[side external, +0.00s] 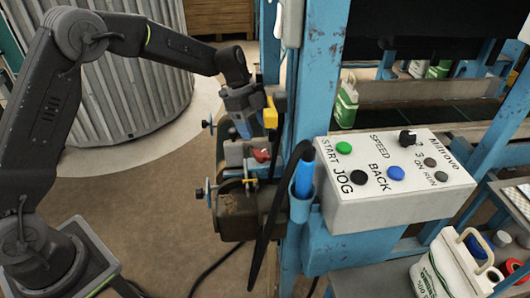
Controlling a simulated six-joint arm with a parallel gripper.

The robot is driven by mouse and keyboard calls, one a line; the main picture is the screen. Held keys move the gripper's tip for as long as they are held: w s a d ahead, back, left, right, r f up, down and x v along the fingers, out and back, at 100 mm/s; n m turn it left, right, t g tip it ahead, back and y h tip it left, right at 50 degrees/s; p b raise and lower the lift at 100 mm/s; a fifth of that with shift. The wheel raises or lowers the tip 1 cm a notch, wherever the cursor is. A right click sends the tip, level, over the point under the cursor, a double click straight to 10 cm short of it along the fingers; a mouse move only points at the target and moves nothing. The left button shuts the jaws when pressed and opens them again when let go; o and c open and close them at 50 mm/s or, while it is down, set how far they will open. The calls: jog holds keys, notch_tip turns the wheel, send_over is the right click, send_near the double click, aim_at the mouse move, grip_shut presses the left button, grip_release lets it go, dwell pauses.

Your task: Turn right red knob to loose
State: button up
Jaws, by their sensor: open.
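One small red part (261,156), which looks like a red knob, shows on the sewing head beside the blue post. It is small and partly hidden, so I cannot tell which way it is turned. No second red knob is clear in this view. My gripper (244,129) is open and points down just above and slightly left of the red part. I see no contact between them, but the depth gap is hard to judge.
A blue frame post (315,75) stands close on the right. The white control box (396,175) with buttons and a black hose (266,215) are nearby. A corrugated drum (130,75) stands behind my arm. White containers (455,265) sit at the lower right.

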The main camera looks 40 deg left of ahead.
aim_at(266, 152)
jog(key=x, duration=0.8)
jog(key=shift+d+f, duration=0.15)
jog(key=shift+f, duration=0.1)
jog(key=shift+c, duration=0.5)
jog(key=c, duration=0.8)
jog(key=shift+n, duration=0.3)
jog(key=n+t, duration=0.1)
jog(key=n, duration=0.3)
jog(key=shift+w+t, duration=0.2)
jog(key=shift+t, duration=0.2)
jog(key=n, duration=0.1)
jog(key=n+t, duration=0.1)
jog(key=n+y, duration=0.1)
jog(key=n, duration=0.1)
jog(key=shift+w, duration=0.25)
jog(key=shift+n+t, duration=0.3)
